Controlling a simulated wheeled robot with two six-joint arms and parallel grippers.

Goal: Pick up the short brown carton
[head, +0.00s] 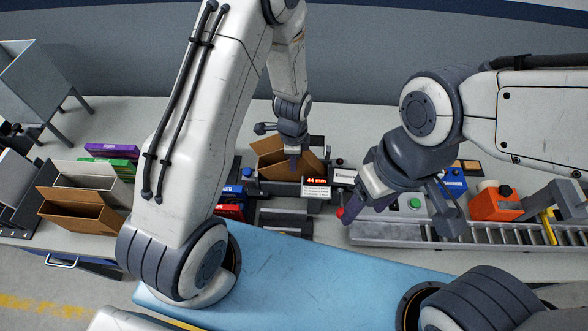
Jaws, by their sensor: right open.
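An open brown carton (268,152) with raised flaps sits on a dark device with a small display, in the middle of the head view. My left gripper (294,163) points down at this carton, its fingertips overlapping the carton's opening. I cannot tell whether its fingers touch a wall or are shut. My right gripper (398,214) is open and empty, to the right, over the near side of the control box. Which carton is the short one is unclear.
The display (316,183) stands at the carton's near right. A roller conveyor (490,234) and an orange device (494,203) are at the right. Purple (112,150) and green (108,162) boxes lie at the left. Red and blue boxes are partly hidden behind my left arm.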

